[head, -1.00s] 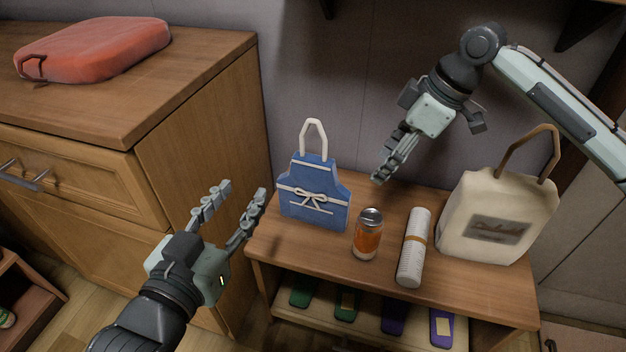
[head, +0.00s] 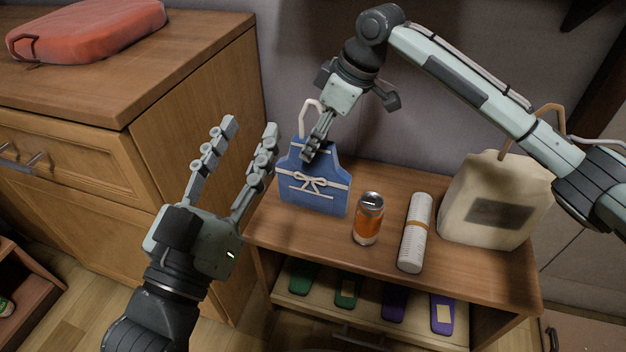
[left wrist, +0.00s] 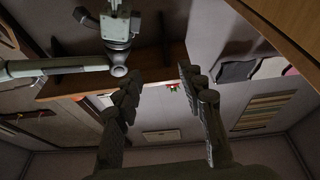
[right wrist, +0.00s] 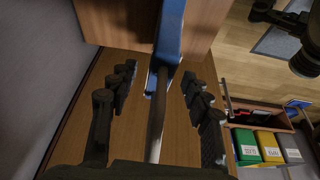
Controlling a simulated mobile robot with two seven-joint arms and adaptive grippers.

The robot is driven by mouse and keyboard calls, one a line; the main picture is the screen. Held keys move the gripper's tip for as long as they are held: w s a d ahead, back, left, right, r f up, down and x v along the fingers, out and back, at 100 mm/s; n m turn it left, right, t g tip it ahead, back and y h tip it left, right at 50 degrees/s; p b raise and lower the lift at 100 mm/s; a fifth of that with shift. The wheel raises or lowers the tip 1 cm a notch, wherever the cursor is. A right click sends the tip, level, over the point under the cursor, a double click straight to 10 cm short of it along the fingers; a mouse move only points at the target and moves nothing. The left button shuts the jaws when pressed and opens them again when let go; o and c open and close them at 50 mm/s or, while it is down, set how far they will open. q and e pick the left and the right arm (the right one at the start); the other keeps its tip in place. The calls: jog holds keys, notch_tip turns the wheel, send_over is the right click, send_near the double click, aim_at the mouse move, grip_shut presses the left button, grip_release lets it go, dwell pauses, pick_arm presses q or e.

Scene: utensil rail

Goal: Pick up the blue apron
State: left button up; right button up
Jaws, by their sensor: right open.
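The blue apron (head: 312,192) stands upright on the wooden shelf, with a white bow on its front and a pale neck loop (head: 304,118) on top. My right gripper (head: 310,156) is at its top, in front of the loop. In the right wrist view the open fingers (right wrist: 158,78) lie either side of the pale loop (right wrist: 154,130), and the blue body (right wrist: 170,35) is just beyond. Whether the fingers touch it is unclear. My left gripper (head: 250,128) is open and empty, left of the apron. The left wrist view shows its empty fingers (left wrist: 158,82).
A cream bag (head: 490,215) stands at the shelf's right, behind my right arm. A wooden cabinet (head: 195,110) bearing a red case (head: 90,30) rises at left. A wall is close behind.

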jog(key=shift+x, duration=0.9)
grip_shut()
jog(key=shift+r, duration=0.1)
